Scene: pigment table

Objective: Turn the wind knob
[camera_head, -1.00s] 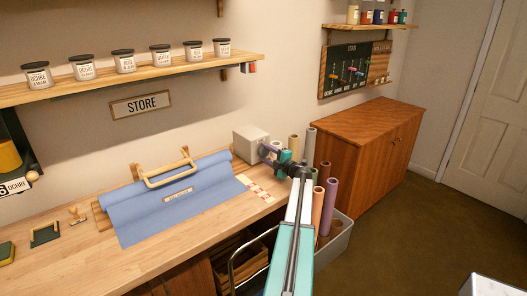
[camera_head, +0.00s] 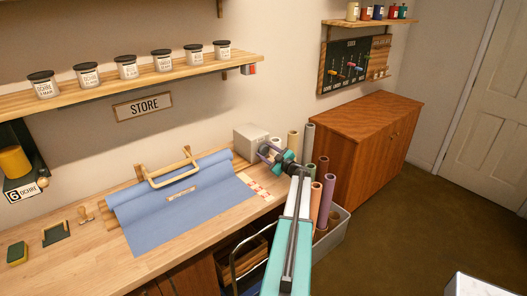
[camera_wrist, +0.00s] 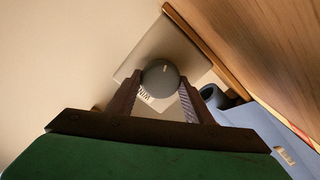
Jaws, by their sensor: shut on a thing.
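The wind knob (camera_wrist: 160,76) is a dark round knob on the face of a light grey box. In the wrist view it sits between my two fingers, which close on it from both sides. The box (camera_head: 250,141) stands on the bench at the right end of the blue roll of cloth (camera_head: 180,200). In the head view my gripper (camera_head: 266,150) reaches to the front of the box, and the knob is hidden behind it. A small label reading "WIND" shows partly beside the fingers in the wrist view.
A wooden handle bar (camera_head: 168,170) stands over the cloth. A grey bin (camera_head: 334,236) with several coloured rolls stands right of my arm. A wooden cabinet (camera_head: 366,150) is behind. The wall shelf (camera_head: 110,88) with jars hangs above the bench.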

